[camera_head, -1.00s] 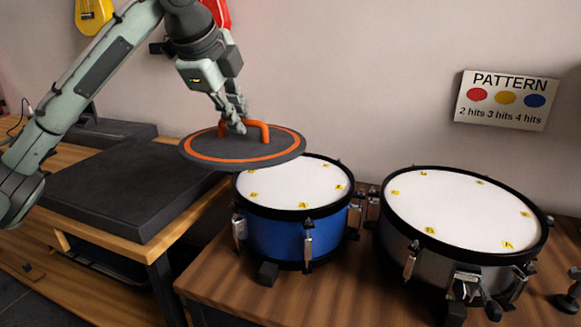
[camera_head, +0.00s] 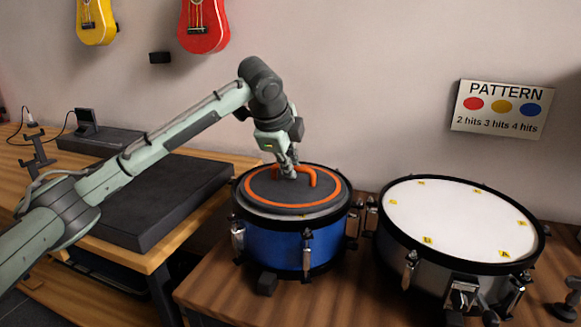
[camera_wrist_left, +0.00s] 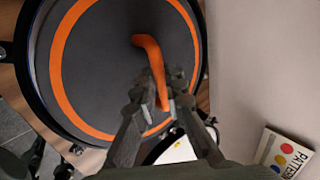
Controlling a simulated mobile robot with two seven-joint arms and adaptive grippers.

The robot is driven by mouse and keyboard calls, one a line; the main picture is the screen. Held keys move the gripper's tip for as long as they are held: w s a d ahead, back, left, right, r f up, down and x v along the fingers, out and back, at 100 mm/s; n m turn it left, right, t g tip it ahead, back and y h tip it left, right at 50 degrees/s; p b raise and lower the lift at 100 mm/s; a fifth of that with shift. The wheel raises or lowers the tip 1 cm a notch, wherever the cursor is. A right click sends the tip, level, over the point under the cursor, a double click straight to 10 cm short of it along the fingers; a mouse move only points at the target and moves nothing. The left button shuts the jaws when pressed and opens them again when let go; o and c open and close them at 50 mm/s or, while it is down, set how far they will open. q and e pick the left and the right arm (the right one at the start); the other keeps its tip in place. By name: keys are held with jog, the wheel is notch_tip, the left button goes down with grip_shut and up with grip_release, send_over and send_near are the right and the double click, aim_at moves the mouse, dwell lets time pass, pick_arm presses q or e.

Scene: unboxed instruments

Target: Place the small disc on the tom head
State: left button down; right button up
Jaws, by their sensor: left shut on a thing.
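The small disc (camera_head: 258,196) is dark grey with an orange ring and an orange handle (camera_head: 313,178). My left gripper (camera_head: 290,176) is shut on the orange handle. In the left wrist view the fingers (camera_wrist_left: 160,92) close around the handle above the disc (camera_wrist_left: 110,65). My right gripper is not in view.
A larger drum with a bare white head (camera_head: 460,215) stands to the right on the wooden table (camera_head: 225,290). A dark pad (camera_head: 170,200) lies on a bench at left. Guitars (camera_head: 204,22) and a pattern sign (camera_head: 500,107) are on the wall.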

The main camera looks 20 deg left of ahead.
pick_arm(q)
jog(key=shift+f, duration=0.3)
jog(key=c, duration=1.6)
grip_release()
jog(key=v, duration=1.2)
